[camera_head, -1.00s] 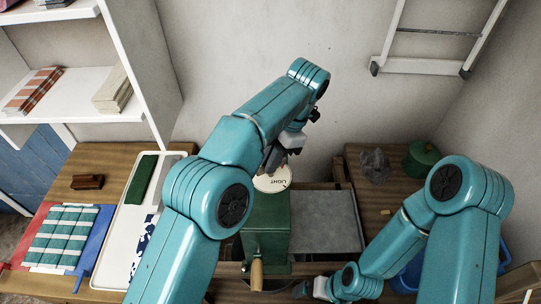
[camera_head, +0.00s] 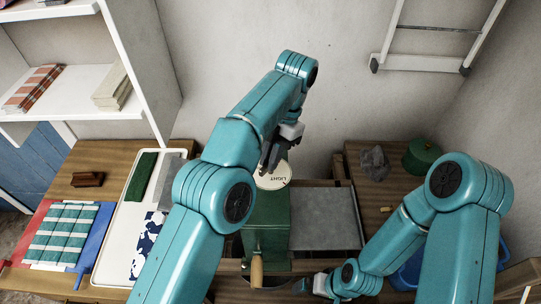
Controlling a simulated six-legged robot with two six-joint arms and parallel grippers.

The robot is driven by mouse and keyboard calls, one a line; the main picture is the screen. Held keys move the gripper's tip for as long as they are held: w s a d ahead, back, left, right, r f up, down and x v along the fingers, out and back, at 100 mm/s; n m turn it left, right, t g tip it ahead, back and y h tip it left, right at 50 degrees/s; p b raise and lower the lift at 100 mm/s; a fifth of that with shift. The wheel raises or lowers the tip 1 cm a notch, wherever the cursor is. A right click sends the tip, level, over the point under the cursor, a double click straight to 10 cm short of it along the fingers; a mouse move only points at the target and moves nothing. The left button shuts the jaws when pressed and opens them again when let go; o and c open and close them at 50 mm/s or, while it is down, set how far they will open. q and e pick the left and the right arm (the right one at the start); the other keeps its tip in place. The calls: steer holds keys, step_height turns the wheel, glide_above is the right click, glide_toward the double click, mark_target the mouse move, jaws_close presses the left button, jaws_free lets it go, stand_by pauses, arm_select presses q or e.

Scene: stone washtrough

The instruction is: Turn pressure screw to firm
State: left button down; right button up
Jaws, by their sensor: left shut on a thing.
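A round cream dial (camera_head: 273,178) lettered "LIGHT" sits on top of a green mangle-like machine (camera_head: 266,222) with a wooden handle (camera_head: 257,271) at its front. My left gripper (camera_head: 272,160) points down at the top of the dial and is shut on the pressure screw, which its fingers largely hide. My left arm covers the area left of the machine. My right gripper (camera_head: 305,286) is low at the bottom, right of the wooden handle; its fingers are too small and dark to judge.
A grey metal plate (camera_head: 324,219) lies right of the machine. A white tray (camera_head: 120,235) with folded cloths and a striped cloth (camera_head: 62,235) are at left. A green lidded pot (camera_head: 422,155) and a grey lump (camera_head: 375,160) stand at right. A shelf (camera_head: 85,90) rises at left.

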arm_select(q)
steer(key=c, duration=1.2)
jaws_free()
steer(key=shift+o, duration=0.2)
